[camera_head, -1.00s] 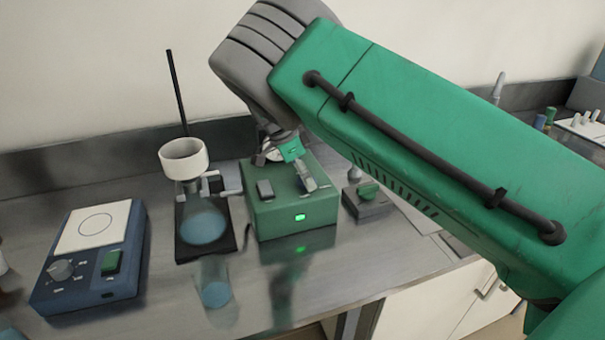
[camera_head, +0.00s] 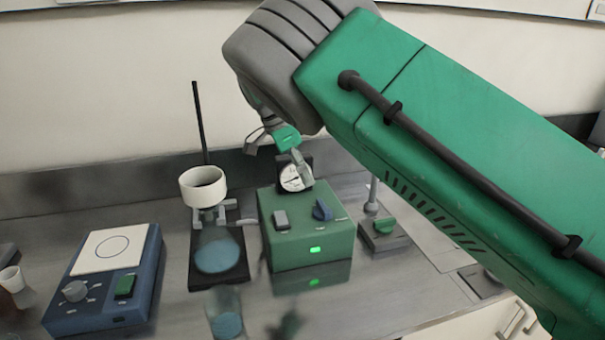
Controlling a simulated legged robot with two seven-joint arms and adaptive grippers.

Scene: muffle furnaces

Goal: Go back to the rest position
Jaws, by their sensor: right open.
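My right arm, green with a grey wrist joint, comes in from the right and fills much of the head view. My right gripper (camera_head: 278,146) shows small below the wrist joint. It is open, with nothing visible in it, and it appears above and behind the green box (camera_head: 318,241). The wrist joint hides part of the gripper. My left gripper is not in the view.
A white funnel (camera_head: 203,187) stands over a flask with blue liquid (camera_head: 217,256) on a dark stand. A blue hotplate (camera_head: 107,275) is at the left, and a beaker (camera_head: 226,318) is in front. A small switch box (camera_head: 384,238) is right of the green box.

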